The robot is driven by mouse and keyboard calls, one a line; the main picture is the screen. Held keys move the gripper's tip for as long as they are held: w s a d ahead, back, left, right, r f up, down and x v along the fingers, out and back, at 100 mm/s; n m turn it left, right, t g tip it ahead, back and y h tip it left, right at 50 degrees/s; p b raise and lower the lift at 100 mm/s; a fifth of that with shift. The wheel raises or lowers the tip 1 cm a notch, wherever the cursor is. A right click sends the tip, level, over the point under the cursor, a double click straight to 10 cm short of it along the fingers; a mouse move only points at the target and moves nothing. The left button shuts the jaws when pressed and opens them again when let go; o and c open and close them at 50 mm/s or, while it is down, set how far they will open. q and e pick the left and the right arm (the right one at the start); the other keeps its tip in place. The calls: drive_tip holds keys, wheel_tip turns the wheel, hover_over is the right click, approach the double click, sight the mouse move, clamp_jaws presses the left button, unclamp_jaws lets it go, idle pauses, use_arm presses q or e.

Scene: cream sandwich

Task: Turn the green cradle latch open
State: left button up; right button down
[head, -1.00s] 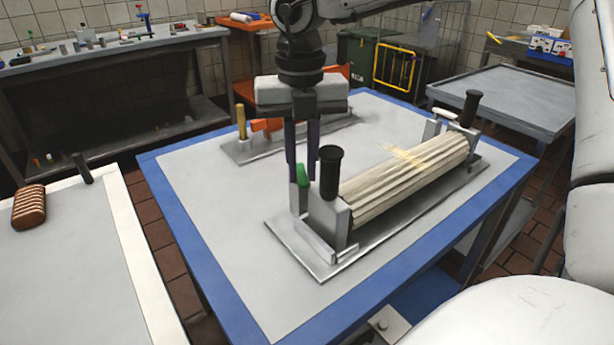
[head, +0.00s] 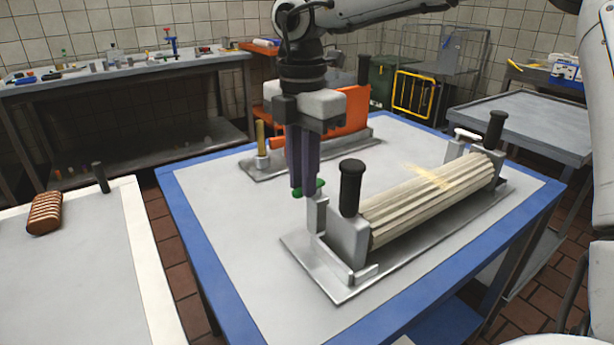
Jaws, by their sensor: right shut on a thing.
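The cradle (head: 400,250) stands on a metal base plate on the blue-edged table, with a ribbed cream roller (head: 430,200) lying in it and a black upright handle (head: 351,188) at each end. The green latch (head: 318,186) is at the cradle's near left end, beside the grey post. My right gripper (head: 303,190) points down from above and is shut on the green latch. Its dark fingers hide part of the latch, which now lies across, roughly level. My left gripper is not in view.
Behind my gripper, an orange part (head: 345,112) and a brass-coloured post (head: 260,138) stand on another metal plate. A striped brown item (head: 45,212) lies on the white-edged table at left. The blue-edged table's left side is clear.

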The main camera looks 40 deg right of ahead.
drive_tip(key=shift+w+m, duration=0.25)
drive_tip(key=shift+m, duration=0.55)
drive_tip(key=shift+w, duration=0.1)
drive_tip(key=shift+m, duration=0.3)
drive_tip(key=c, duration=1.7)
unclamp_jaws()
